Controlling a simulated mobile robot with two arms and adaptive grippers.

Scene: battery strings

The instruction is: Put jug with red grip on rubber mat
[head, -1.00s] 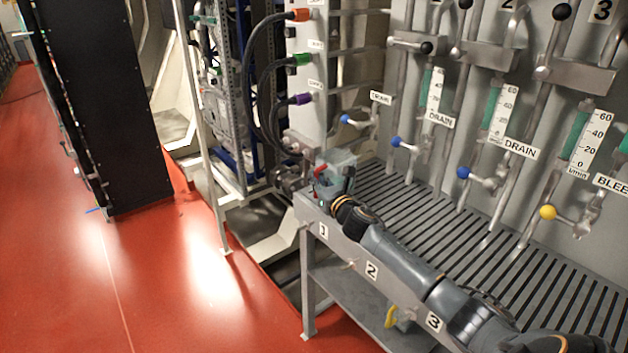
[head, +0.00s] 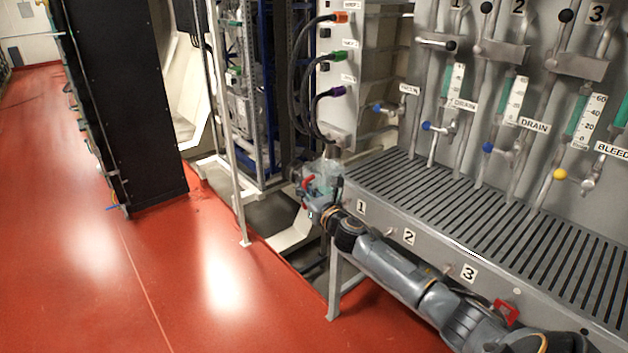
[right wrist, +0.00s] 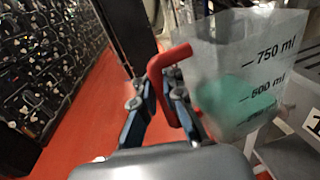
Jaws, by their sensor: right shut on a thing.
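The clear jug (head: 327,178) with the red grip (head: 306,184) is held by my right gripper (head: 316,205), just off the left end of the slatted bench. In the right wrist view the jug (right wrist: 245,65) shows ml marks and a greenish tint inside. My right gripper (right wrist: 160,95) is shut on its bent red grip (right wrist: 170,58), with a finger on either side. The jug looks roughly upright. I cannot make out a rubber mat in these frames. My left gripper is not in view.
The slatted bench (head: 440,190) has a mostly bare top; valves with blue and yellow knobs stand behind it. A red part (head: 507,312) shows at its front. A black cabinet (head: 125,110) stands at left. Open red floor (head: 150,270) lies between.

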